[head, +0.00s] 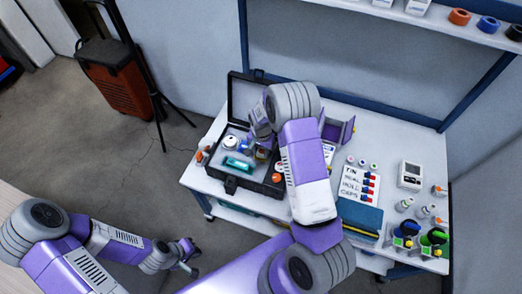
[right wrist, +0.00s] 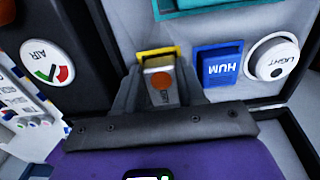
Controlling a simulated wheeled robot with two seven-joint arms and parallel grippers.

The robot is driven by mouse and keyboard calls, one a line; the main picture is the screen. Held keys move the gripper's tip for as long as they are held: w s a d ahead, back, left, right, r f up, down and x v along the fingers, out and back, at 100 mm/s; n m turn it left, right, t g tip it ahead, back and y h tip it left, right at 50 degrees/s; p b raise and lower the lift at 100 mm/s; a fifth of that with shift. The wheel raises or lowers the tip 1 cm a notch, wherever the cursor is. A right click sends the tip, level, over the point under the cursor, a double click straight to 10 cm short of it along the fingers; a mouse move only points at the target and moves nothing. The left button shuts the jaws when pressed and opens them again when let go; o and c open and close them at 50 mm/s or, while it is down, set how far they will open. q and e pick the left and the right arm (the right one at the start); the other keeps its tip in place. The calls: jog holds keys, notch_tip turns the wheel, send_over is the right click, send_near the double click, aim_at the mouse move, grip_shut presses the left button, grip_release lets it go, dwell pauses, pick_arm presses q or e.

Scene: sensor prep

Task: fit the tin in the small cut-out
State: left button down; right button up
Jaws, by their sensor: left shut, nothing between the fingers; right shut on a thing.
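The tin (right wrist: 160,84), a small pale block with an orange dot and dark lettering, is between the fingers of my right gripper (right wrist: 161,92). The yellow-edged small cut-out (right wrist: 158,52) is right at the tin's far end; I cannot tell how deep the tin sits in it. The cut-out is in the pale insert of the open black case (head: 277,190). In the head view my right gripper (head: 262,147) is down over the case and its arm hides the tin. My left gripper (head: 187,262) is shut and empty, off the table's left side.
A blue HUM block (right wrist: 219,66) and a round white LIGHT piece (right wrist: 272,60) sit beside the cut-out. A teal piece (head: 238,165) lies in the case. A round AIR gauge (right wrist: 47,62) is on the left. A list card (head: 358,184) and coloured parts stand on the white table (head: 385,150).

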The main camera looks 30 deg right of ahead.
jog(key=shift+f+b, duration=0.65)
jog(key=shift+f, duration=0.2)
dwell(2.4)
jog(key=o, duration=1.3)
jog(key=shift+r, duration=0.1)
jog(key=shift+r+p, duration=2.6)
jog(key=shift+r, duration=0.85)
